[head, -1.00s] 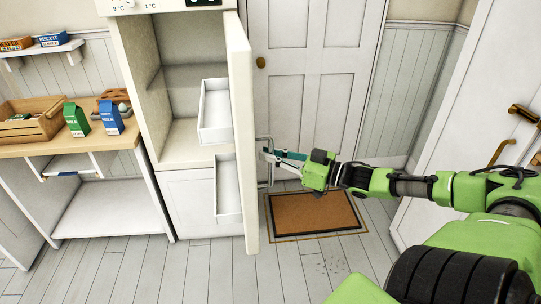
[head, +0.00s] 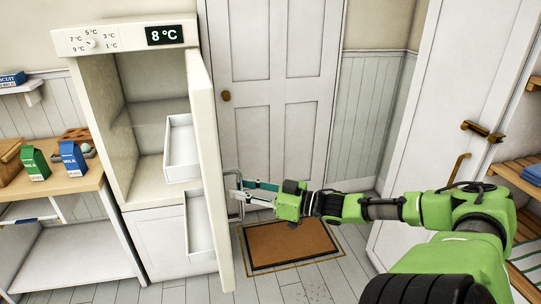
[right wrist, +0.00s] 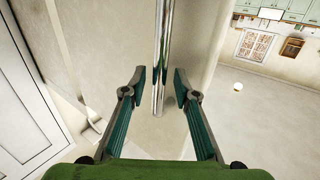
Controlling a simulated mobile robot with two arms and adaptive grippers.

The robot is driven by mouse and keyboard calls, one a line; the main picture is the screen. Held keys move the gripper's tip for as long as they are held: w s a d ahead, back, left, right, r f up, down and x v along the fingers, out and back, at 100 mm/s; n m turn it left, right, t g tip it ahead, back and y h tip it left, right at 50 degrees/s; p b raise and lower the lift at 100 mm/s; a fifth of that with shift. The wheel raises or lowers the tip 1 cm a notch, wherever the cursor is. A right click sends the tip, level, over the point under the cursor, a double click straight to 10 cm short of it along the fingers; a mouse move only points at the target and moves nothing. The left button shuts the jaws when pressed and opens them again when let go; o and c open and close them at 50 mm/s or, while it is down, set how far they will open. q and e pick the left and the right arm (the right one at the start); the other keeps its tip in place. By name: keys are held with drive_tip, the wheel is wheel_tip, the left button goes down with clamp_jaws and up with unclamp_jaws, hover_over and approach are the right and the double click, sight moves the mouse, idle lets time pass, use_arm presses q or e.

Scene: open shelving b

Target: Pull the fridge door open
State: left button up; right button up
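The fridge (head: 100,110) stands at left in the head view with its cream door (head: 208,150) standing wide open, its edge toward me. The inside shows a shelf and white bins on the door (head: 181,148). A metal bar handle (head: 238,205) is on the door's outer face. My right gripper (head: 238,192) is at the handle. In the right wrist view its two fingers (right wrist: 157,85) are apart, on either side of the chrome handle (right wrist: 160,60), with gaps on both sides. My left gripper is not in view.
A wooden counter (head: 60,186) with a green carton (head: 36,164) and a blue carton (head: 73,159) is left of the fridge. A brown doormat (head: 288,244) lies before a closed white door (head: 270,90). A display on the fridge reads 8 °C (head: 164,35).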

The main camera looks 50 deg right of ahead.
drive_tip(key=v, duration=1.1)
drive_tip(key=shift+d+f, duration=0.1)
idle(0.4)
